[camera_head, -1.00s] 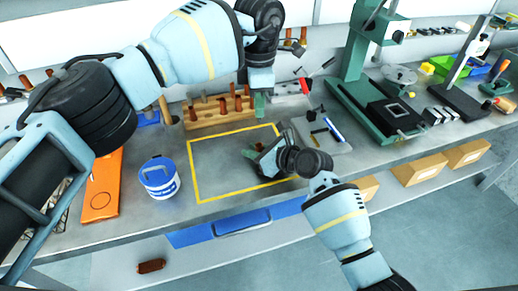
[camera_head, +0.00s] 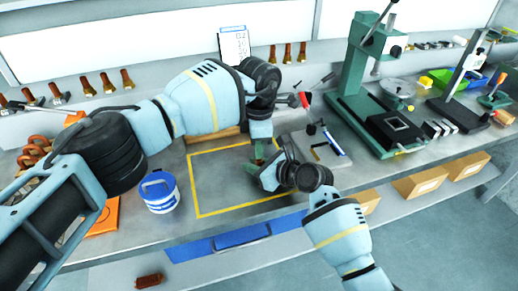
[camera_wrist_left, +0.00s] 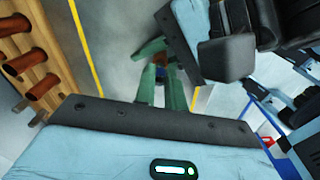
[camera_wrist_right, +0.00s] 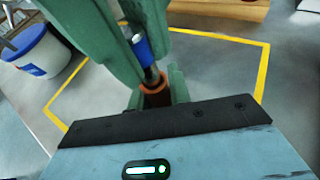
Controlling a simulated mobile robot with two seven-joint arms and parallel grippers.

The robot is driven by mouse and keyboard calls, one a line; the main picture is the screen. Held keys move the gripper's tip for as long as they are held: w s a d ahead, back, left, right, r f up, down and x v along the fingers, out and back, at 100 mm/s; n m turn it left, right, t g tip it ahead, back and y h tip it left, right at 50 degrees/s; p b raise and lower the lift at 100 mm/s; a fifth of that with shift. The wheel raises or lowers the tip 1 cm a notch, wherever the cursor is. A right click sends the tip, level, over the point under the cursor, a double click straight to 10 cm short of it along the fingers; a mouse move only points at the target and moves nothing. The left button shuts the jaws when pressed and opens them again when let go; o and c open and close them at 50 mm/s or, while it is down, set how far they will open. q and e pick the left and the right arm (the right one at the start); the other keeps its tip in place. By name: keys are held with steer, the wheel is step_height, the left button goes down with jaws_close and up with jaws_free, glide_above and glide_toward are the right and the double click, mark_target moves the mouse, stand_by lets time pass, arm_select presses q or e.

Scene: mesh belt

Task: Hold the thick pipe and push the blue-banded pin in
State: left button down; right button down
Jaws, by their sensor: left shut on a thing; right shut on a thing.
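The thick pipe (camera_wrist_right: 156,93) is a copper-brown tube; my right gripper (camera_wrist_right: 156,88) is shut on it over the bench. The blue-banded pin (camera_wrist_right: 143,50) stands above it in the right wrist view, its dark lower end at the pipe's mouth; how deep it sits I cannot tell. My left gripper (camera_wrist_left: 162,75) is shut on the pin, whose blue band shows between its green fingers. In the head view the left gripper (camera_head: 259,150) is just above the right gripper (camera_head: 266,168), and the arms mostly hide both parts.
A yellow-outlined area (camera_head: 210,211) lies below on the grey bench. A white and blue tub (camera_head: 158,193) stands left of it. A wooden rack with copper pieces (camera_wrist_left: 40,55) is close by the left gripper. A green press (camera_head: 350,90) stands to the right.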

arm_select(q)
steer(key=shift+f, duration=0.55)
steer(key=shift+f, duration=0.1)
steer(key=c, duration=1.7)
jaws_free()
steer(key=shift+c, duration=0.2)
step_height(320, 180, up, 12)
